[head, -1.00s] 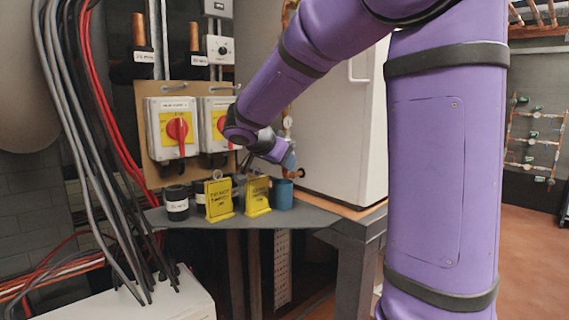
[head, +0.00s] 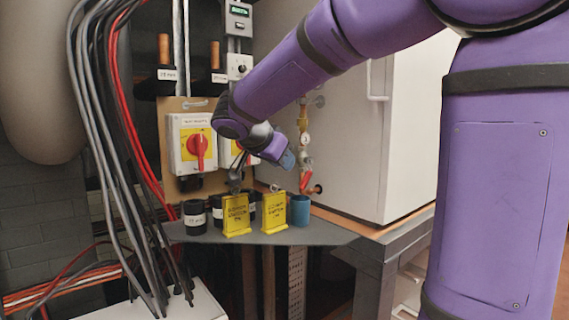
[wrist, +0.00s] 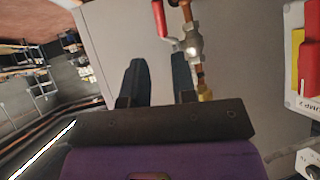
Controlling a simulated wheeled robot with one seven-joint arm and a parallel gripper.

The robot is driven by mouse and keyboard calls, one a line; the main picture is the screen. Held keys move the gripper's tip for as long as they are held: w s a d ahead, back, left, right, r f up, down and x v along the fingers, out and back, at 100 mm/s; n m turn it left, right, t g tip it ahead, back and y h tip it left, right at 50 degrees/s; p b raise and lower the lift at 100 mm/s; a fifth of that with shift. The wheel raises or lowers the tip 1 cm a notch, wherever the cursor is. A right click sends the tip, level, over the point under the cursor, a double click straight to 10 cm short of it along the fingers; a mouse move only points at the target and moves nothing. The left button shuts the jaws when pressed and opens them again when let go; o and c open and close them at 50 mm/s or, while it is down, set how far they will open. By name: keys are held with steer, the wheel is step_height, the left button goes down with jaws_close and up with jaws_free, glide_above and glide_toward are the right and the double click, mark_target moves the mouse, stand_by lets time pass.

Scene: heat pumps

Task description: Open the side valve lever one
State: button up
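The side valve has a red lever, brass fittings and a round gauge, and stands beside the white cabinet. In the head view the red lever (head: 306,180) is just right of my wrist. In the wrist view the red lever (wrist: 158,18) and the metal valve body (wrist: 193,44) lie beyond my fingertips, at top centre. My gripper (wrist: 158,72) is open and empty, its two dark fingers apart. The right finger overlaps the picture just left of the brass pipe; I cannot tell contact.
A red rotary switch (head: 198,147) is on the wall; another is partly behind my arm. Yellow signs (head: 236,215), black pots (head: 195,217) and a blue cup (head: 300,210) stand on the grey shelf (head: 335,232). The white cabinet (head: 345,150) stands behind. Cables hang at left.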

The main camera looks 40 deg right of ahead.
mark_target(304, 181)
steer(key=shift+a+n, duration=0.1)
steer(key=shift+n, duration=0.2)
steer(key=c, duration=0.3)
steer(key=n, duration=0.2)
steer(key=a+n, duration=0.1)
steer(key=n, duration=0.1)
steer(key=r+n, duration=0.1)
steer(key=n, duration=0.1)
steer(key=shift+s+a+n, duration=0.2)
steer(key=shift+n, duration=0.2)
jaws_close()
steer(key=d+f+n, duration=0.2)
steer(key=d+n, duration=0.1)
steer(key=w+d+f+n, duration=0.1)
steer(key=d+f+n, duration=0.1)
steer(key=d+n, duration=0.1)
steer(key=w+d+f+n, duration=0.1)
steer(key=d+f+n, duration=0.1)
steer(key=n, duration=0.2)
steer(key=shift+w+d+f+n, duration=0.25)
steer(key=shift+d+f+n, duration=0.05)
steer(key=shift+d+f, duration=0.1)
